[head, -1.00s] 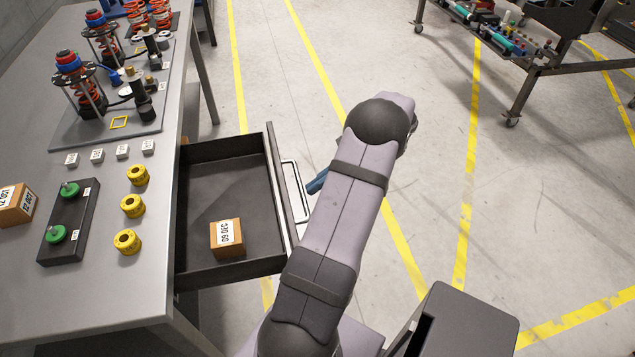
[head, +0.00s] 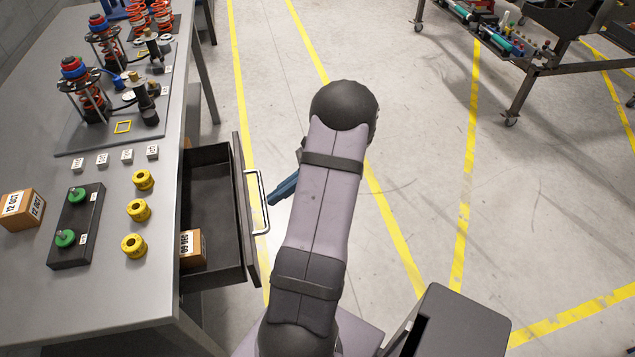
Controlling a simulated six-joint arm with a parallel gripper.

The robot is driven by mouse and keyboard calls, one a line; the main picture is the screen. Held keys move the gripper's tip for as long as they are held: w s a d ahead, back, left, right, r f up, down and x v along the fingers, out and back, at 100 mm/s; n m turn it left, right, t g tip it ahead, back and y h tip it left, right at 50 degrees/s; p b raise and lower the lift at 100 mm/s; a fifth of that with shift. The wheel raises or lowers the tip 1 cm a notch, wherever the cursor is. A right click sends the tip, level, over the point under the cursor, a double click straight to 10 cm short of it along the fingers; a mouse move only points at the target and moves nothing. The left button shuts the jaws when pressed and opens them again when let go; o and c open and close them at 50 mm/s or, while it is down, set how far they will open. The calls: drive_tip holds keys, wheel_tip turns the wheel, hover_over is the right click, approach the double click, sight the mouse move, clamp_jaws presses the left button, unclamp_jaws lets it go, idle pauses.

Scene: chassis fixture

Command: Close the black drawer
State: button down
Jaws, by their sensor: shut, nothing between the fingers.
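The black drawer (head: 213,185) sticks out partway from the right side of the grey workbench. Its front panel (head: 243,205) faces right and carries a pale bar handle (head: 262,200). My gripper (head: 270,201) is shut and empty, with its bluish fingertips at the handle. Whether the tips press on the handle or stand just apart from it, I cannot tell. My arm hides part of the gripper's wrist. A brown box (head: 192,249) with a date label lies inside the drawer, near its front end.
The workbench (head: 105,300) holds yellow rings (head: 139,210), small white labelled blocks (head: 127,156), a black block with green knobs (head: 76,225), another brown box (head: 22,209) and spring assemblies. Open floor with yellow lines lies to the right.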

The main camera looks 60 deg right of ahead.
sight(235, 200)
drive_tip(key=w+a+p, duration=0.1)
drive_tip(key=w+a, duration=1)
drive_tip(key=shift+w+a, duration=0.5)
drive_tip(key=shift+a, duration=0.05)
drive_tip(key=shift+r, duration=0.1)
drive_tip(key=shift+s+d+f, duration=0.2)
drive_tip(key=shift+s+d, duration=0.1)
drive_tip(key=s+d, duration=0.2)
drive_tip(key=d, duration=0.1)
drive_tip(key=shift+s, duration=0.4)
drive_tip(key=v, duration=0.9)
drive_tip(key=shift+s, duration=0.2)
drive_tip(key=shift+d, duration=0.1)
